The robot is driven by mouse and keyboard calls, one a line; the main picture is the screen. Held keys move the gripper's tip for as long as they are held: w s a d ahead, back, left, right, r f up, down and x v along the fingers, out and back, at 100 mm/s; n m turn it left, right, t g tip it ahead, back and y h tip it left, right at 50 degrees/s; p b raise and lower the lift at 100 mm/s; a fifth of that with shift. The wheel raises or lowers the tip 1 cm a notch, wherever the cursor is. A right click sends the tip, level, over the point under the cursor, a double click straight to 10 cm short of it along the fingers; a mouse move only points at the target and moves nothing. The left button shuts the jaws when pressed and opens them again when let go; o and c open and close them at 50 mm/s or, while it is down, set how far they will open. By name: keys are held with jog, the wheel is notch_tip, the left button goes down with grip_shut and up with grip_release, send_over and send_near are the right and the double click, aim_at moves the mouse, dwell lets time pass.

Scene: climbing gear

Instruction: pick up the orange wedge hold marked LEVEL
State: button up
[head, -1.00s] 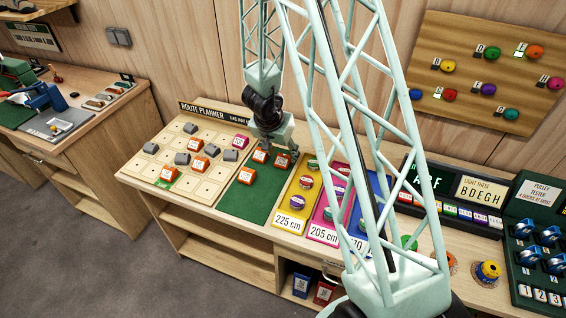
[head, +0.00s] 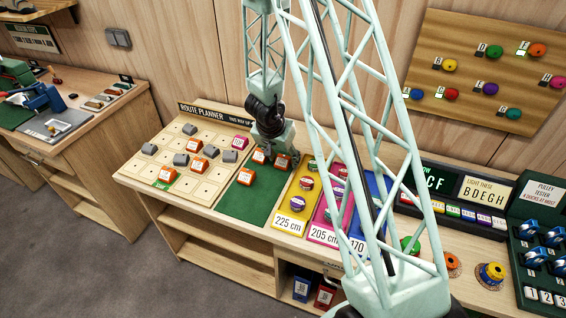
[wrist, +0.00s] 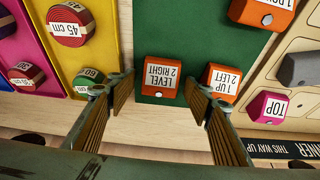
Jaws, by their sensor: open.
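The orange wedge hold marked LEVEL 2 RIGHT (wrist: 162,76) lies on the green mat (wrist: 165,30) by its edge, in the wrist view. In the head view the LEVEL hold (head: 282,161) is partly covered by my gripper (head: 273,154). In the wrist view my gripper (wrist: 163,82) is open, with one finger on each side of the LEVEL hold and gaps visible between. The orange hold marked 1 UP 2 LEFT (wrist: 221,80) is close beside the right finger. I cannot tell how high the fingertips are above the mat.
Another orange hold (wrist: 262,12) is on the mat, farther from my gripper. A pink TOP hold (wrist: 269,106) sits on the route planner board (head: 205,188). A yellow panel with round pieces, including a 45 cm one (wrist: 70,22), borders the mat on the other side.

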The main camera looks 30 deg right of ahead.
aim_at(285, 158)
jog(key=c, duration=1)
jog(key=shift+o, duration=0.2)
jog(key=shift+r, duration=0.1)
jog(key=shift+r+p, duration=1.15)
jog(key=shift+r, duration=0.6)
jog(key=shift+s+a+b, duration=0.3)
jog(key=shift+s, duration=0.35)
jog(key=s+a+b, duration=0.1)
jog(key=s+a, duration=0.1)
jog(key=s, duration=0.2)
jog(key=s+a+r+b, duration=0.1)
jog(key=s+a, duration=0.1)
jog(key=s, duration=0.3)
jog(key=s+a+b, duration=0.1)
jog(key=s+a, duration=0.1)
jog(key=s, duration=0.2)
jog(key=shift+s+r, duration=0.15)
